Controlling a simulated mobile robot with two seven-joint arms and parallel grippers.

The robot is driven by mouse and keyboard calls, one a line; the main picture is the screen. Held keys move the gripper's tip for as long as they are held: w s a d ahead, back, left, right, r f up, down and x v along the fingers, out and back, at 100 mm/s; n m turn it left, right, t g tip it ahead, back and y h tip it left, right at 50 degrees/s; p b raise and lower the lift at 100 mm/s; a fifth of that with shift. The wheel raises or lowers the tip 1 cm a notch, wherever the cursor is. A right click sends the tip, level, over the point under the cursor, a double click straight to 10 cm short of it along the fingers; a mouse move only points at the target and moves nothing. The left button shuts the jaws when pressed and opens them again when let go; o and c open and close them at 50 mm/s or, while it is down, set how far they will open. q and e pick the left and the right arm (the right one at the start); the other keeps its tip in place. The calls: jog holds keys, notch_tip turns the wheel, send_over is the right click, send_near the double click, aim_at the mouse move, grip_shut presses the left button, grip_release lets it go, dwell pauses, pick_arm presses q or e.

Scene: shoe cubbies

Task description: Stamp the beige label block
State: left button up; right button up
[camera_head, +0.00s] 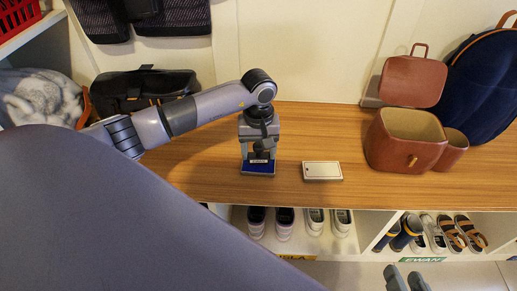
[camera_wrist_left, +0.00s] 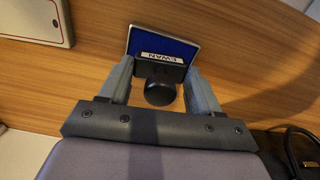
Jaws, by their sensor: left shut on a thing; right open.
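My left gripper (camera_head: 260,147) points down over the bench and is shut on a black stamp (camera_head: 261,155). In the left wrist view the stamp's round knob (camera_wrist_left: 160,93) sits between the fingers, with a white strip lettered EWAN. The stamp is at the blue ink pad (camera_head: 258,168); whether it touches the pad is unclear. The pad (camera_wrist_left: 135,42) also shows behind the stamp in the wrist view. The beige label block (camera_head: 322,171) lies flat to the right of the pad, apart from it. My right gripper (camera_head: 406,281) is open at the bottom edge, below the bench.
The wooden bench top (camera_head: 290,125) is clear around the block. A brown leather case (camera_head: 405,142) stands open at right, beside a dark blue bag (camera_head: 485,85). A black bag (camera_head: 140,90) is at left. Cubbies below hold shoes (camera_head: 284,222) and sandals (camera_head: 470,234).

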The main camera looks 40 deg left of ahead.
pick_arm(q)
jog(key=shift+s+f+b, duration=0.1)
jog(key=shift+f+b, duration=0.45)
jog(key=shift+f, duration=0.2)
dwell(1.3)
jog(key=shift+r, duration=0.15)
jog(key=shift+r+p, duration=2.45)
jog(key=shift+r, duration=1)
